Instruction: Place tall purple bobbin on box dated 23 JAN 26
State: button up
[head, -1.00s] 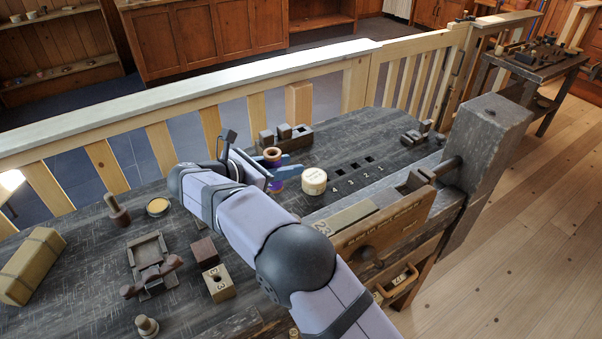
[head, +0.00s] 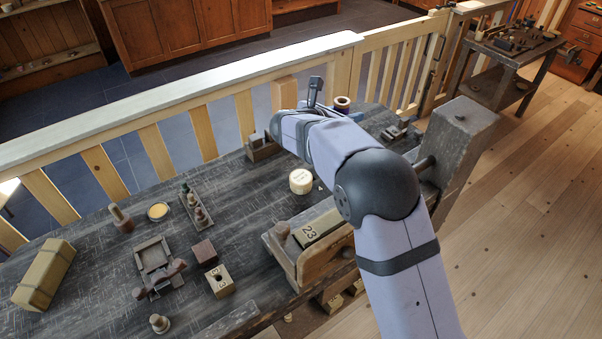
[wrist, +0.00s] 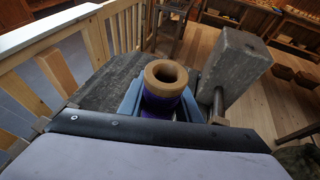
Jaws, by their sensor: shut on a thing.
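The tall purple bobbin (wrist: 166,82) is upright between the blue jaws of my gripper (wrist: 160,102) in the wrist view. It has a tan wooden rim with a round hole and a purple body; its lower end is hidden. In the head view the bobbin (head: 342,103) shows only its top, above and behind my arm, toward the far end of the bench. A round cream box (head: 300,181) with small writing on its lid stands on the bench, left of my arm. The writing is too small to read, so I cannot confirm its date.
A wooden block marked 23 (head: 318,230) lies by the vise at the bench's front edge. A rack of small pegs (head: 195,208), a yellow-topped tin (head: 158,211) and a strapped package (head: 44,275) stand left. A heavy grey post (head: 461,135) rises right of my arm.

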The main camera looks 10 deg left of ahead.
jog(key=a+f+n+t+y, duration=0.2)
jog(key=a+f+n+y, duration=0.5)
jog(key=a, duration=0.5)
jog(key=m+p, duration=0.1)
jog(key=p, duration=0.2)
send_over(301, 182)
jog(key=w, duration=0.6)
jog(key=shift+f, duration=5.2)
jog(key=shift+s+a+f+h, duration=0.1)
jog(key=shift+s+a+h, duration=0.1)
jog(key=shift+h, duration=0.1)
jog(key=shift+f+b, duration=0.2)
jog(key=shift+b, duration=0.35)
jog(key=o, duration=1.1)
jog(key=shift+c, duration=0.2)
jog(key=shift+r, duration=0.1)
